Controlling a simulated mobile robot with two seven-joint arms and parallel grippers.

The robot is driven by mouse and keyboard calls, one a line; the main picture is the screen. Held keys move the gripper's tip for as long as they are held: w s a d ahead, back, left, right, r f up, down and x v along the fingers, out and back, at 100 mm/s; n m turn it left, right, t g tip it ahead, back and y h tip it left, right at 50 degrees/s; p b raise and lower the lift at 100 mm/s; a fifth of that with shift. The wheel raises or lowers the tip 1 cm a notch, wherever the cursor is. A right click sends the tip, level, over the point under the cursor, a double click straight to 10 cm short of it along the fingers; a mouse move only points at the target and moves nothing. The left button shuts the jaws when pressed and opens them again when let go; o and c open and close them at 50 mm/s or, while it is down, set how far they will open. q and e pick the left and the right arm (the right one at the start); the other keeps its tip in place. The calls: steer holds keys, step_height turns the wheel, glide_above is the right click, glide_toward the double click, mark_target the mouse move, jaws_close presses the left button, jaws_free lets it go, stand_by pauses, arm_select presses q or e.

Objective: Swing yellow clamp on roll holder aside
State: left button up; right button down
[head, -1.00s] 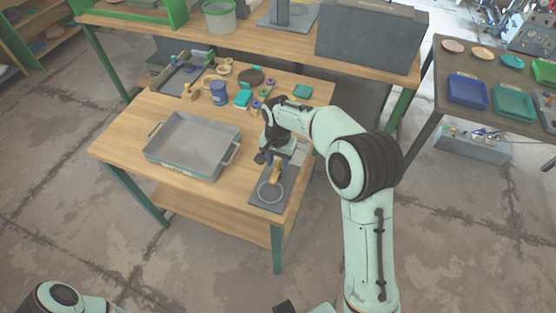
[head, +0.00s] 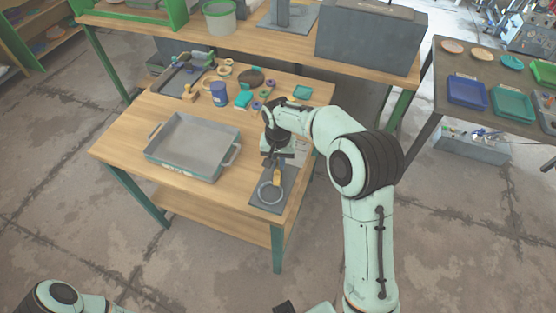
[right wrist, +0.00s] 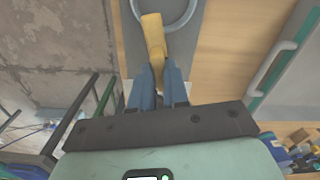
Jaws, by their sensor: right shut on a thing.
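The roll holder (head: 262,202) is a dark grey plate with a light ring standing out on it, at the front right corner of the wooden table. The yellow clamp (head: 277,179) lies at the ring's far side in the head view. In the right wrist view the clamp (right wrist: 153,35) is a yellow bar whose end reaches over the ring's edge. My right gripper (head: 277,164) is above the plate, its blue fingers (right wrist: 158,82) shut on the clamp's near end. The exact contact is partly hidden. My left gripper is not in view.
A grey tray (head: 193,147) with handles stands left of the holder. A blue cup (head: 219,94) and several small parts lie at the table's back. The wooden table (head: 125,142) has bare room at its left and front. A dark side table (head: 460,60) stands right.

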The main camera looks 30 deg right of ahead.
steer(key=n, duration=0.3)
steer(key=shift+r+n+p, duration=0.1)
steer(key=shift+n+p, duration=0.2)
steer(key=n, duration=0.3)
steer(key=shift+n+p, duration=0.3)
steer(key=n, duration=0.4)
steer(key=shift+n+p, duration=0.3)
steer(key=shift+p, duration=0.05)
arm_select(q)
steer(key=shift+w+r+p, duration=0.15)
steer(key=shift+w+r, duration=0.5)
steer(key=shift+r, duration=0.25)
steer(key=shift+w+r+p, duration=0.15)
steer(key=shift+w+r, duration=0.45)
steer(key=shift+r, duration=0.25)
arm_select(e)
steer(key=shift+n, duration=1.6)
steer(key=c, duration=1.1)
jaws_free()
